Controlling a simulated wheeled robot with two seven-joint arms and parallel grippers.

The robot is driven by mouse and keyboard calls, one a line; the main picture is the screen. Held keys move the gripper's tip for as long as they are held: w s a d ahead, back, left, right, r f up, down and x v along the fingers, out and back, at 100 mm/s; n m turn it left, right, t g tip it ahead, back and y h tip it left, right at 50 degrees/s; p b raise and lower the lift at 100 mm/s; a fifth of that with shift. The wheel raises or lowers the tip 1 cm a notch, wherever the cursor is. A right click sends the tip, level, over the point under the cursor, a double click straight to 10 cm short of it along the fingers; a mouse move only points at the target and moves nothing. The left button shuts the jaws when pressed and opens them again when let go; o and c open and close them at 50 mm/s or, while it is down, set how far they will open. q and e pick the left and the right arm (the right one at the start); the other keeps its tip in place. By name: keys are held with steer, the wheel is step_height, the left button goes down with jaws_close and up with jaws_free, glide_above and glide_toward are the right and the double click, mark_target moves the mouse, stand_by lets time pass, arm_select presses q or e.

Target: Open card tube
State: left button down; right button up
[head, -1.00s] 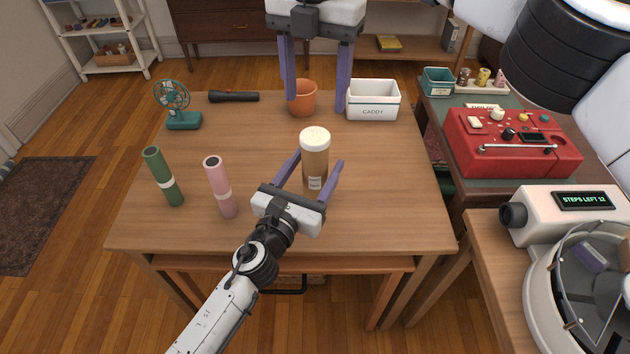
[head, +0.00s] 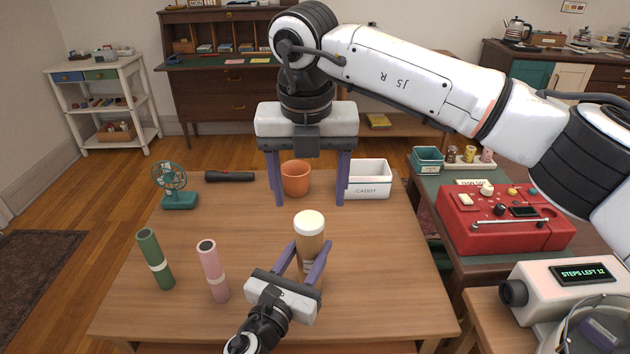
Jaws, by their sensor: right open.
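The card tube (head: 313,240), brown with a white cap (head: 309,224) and a striped label low on its side, stands upright near the table's middle. My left gripper (head: 309,250) comes from the front, and its purple fingers close on the tube's two sides below the cap; its lower part is partly hidden. My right gripper (head: 311,205) points down, open and empty, beyond and above the tube. Its fingers hang apart, in front of the terracotta pot and the caddy.
A green tube (head: 154,258) and a pink tube (head: 213,271) stand at left. A teal fan (head: 174,185), flashlight (head: 230,176), terracotta pot (head: 296,178) and white caddy (head: 370,180) line the back. A red machine (head: 505,217) is on the right side table. The table's right part is clear.

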mark_target(309, 220)
steer(key=w+f+t, duration=0.1)
steer(key=f, duration=0.1)
steer(key=f+n+t, duration=0.1)
steer(key=f, duration=0.2)
steer(key=w+f+n+t+y, duration=0.1)
steer(key=f, duration=0.1)
steer(key=shift+w+f, duration=0.3)
stand_by(0.5)
steer(key=shift+d, duration=0.1)
steer(key=c, duration=1.3)
steer(key=shift+r, duration=0.2)
steer(key=shift+r, duration=0.95)
steer(key=shift+r, duration=0.1)
